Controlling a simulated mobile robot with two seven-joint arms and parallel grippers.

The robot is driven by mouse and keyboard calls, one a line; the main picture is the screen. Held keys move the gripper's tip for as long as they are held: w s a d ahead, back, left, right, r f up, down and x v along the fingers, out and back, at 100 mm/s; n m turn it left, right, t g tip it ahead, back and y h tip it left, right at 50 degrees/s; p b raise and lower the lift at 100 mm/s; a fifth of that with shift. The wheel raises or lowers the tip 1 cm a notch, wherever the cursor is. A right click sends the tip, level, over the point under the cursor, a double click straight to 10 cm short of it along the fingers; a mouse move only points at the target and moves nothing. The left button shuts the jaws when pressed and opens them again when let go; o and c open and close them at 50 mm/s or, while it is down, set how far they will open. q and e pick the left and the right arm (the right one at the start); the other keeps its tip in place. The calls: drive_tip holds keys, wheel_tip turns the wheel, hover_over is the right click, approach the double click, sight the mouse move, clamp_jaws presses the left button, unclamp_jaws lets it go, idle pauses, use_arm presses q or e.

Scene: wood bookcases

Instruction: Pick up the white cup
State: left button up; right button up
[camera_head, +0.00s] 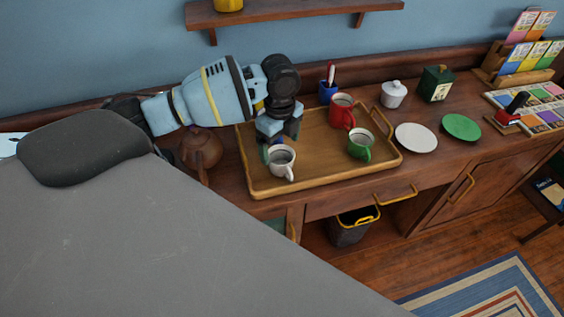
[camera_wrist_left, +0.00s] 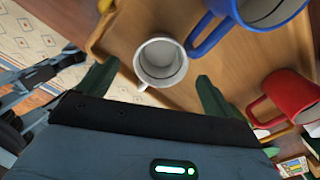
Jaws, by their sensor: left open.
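The white cup (camera_head: 282,163) stands upright near the left front of a wooden tray (camera_head: 319,165), its handle toward the front right. My left gripper (camera_head: 279,139) is open and empty, pointing down just above and behind the cup. In the left wrist view the white cup (camera_wrist_left: 161,60) lies ahead of the gap between the two green fingers (camera_wrist_left: 155,74), with its handle toward me. The fingers are not closed on it.
A blue cup (camera_wrist_left: 262,12) is close beside the white one, mostly hidden by my gripper in the head view. A red cup (camera_head: 341,112) and a green cup (camera_head: 360,145) share the tray. White (camera_head: 416,137) and green (camera_head: 461,127) plates lie right of it.

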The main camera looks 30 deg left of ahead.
sight(282, 160)
use_arm(q)
drive_tip(key=shift+w+f, duration=0.2)
drive_tip(key=shift+f, duration=0.45)
drive_tip(key=shift+s+d+f, duration=0.1)
drive_tip(key=shift+f, duration=1.15)
drive_tip(key=shift+d+f, duration=0.1)
drive_tip(key=shift+f, duration=1.15)
drive_tip(key=c, duration=1.2)
